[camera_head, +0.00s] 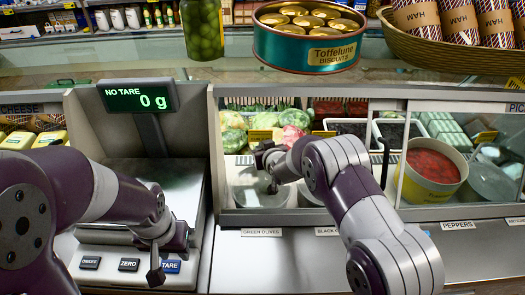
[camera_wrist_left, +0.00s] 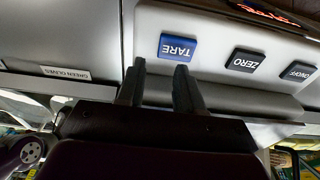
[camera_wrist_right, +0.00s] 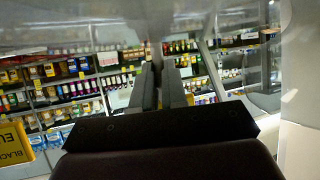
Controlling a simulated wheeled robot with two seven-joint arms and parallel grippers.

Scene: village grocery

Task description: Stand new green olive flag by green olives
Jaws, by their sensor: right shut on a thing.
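My right gripper (camera_head: 266,170) reaches into the glass case over a round tub (camera_head: 247,190) behind the GREEN OLIVES label (camera_head: 262,232). Its fingers are nearly together, also in the right wrist view (camera_wrist_right: 161,75). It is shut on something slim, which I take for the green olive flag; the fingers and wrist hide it. The tub's contents are hard to make out. My left gripper (camera_head: 156,272) hangs at the front of the scale, by its blue TARE button (camera_head: 170,266). In the left wrist view (camera_wrist_left: 160,70) its fingers are apart and empty.
The scale (camera_head: 170,185) stands left of the case. A yellow sign with black letters (camera_wrist_right: 14,148) is close at the left of the right wrist view. A red-filled tub (camera_head: 432,170) stands further right behind glass. A biscuit tin (camera_head: 305,50) and olive jar (camera_head: 202,30) stand above.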

